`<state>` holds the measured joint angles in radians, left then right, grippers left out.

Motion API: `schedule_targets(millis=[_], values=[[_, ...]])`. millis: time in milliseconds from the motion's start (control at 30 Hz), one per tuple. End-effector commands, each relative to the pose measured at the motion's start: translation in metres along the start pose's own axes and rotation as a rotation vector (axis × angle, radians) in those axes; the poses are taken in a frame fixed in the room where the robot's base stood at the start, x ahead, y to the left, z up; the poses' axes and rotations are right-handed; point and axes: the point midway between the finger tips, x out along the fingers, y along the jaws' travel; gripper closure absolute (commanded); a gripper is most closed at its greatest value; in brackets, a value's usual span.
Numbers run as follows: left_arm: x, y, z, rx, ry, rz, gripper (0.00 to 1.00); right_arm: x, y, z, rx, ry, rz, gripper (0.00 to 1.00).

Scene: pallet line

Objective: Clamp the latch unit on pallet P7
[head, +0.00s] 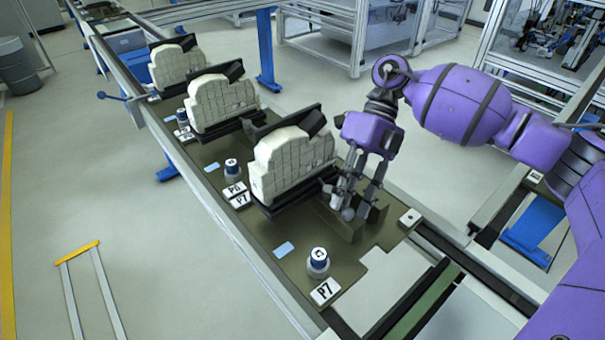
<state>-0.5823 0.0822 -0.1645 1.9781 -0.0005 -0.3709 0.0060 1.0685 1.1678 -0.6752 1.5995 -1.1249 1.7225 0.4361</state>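Pallet P7 (268,232) is the nearest pallet on the line, with a P7 plate (325,292) at its front corner. The latch unit (292,160) is a pale, block-patterned part standing upright in a black holder on it. A round post with a blue ring (318,262) stands near the front corner. My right gripper (357,212) points down just right of the latch unit, low over the olive fixture block. Its fingers are apart around a small grey rounded piece; I cannot tell if they grip it. My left gripper is not in view.
Two similar pale parts in black holders (222,103) (174,63) stand on pallets farther back. A P6 plate (235,189) lies beside another P7 plate. A yellow-topped frame (78,254) lies at left. The floor left of the line is mostly clear.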

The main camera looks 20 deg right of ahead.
Motion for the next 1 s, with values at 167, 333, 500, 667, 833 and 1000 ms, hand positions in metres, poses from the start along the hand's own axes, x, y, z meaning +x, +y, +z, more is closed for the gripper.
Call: schedule_targets(millis=[167,333,500,667,833,1000], values=[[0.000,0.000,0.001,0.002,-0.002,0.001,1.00,-0.005,-0.001,0.000,0.001,0.000,0.000,0.71],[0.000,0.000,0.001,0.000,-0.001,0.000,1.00,-0.034,0.000,0.001,0.003,-0.003,0.000,0.71],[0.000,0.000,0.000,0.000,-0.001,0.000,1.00,-0.071,0.000,0.001,0.001,-0.003,0.001,0.71],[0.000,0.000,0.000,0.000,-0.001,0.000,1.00,-0.100,0.000,0.000,0.002,-0.002,0.001,0.71],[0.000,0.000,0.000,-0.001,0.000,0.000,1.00,-0.116,0.000,0.000,0.001,0.000,0.000,0.71],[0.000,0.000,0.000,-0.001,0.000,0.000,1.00,-0.120,-0.001,0.000,0.001,0.001,0.000,0.71]])
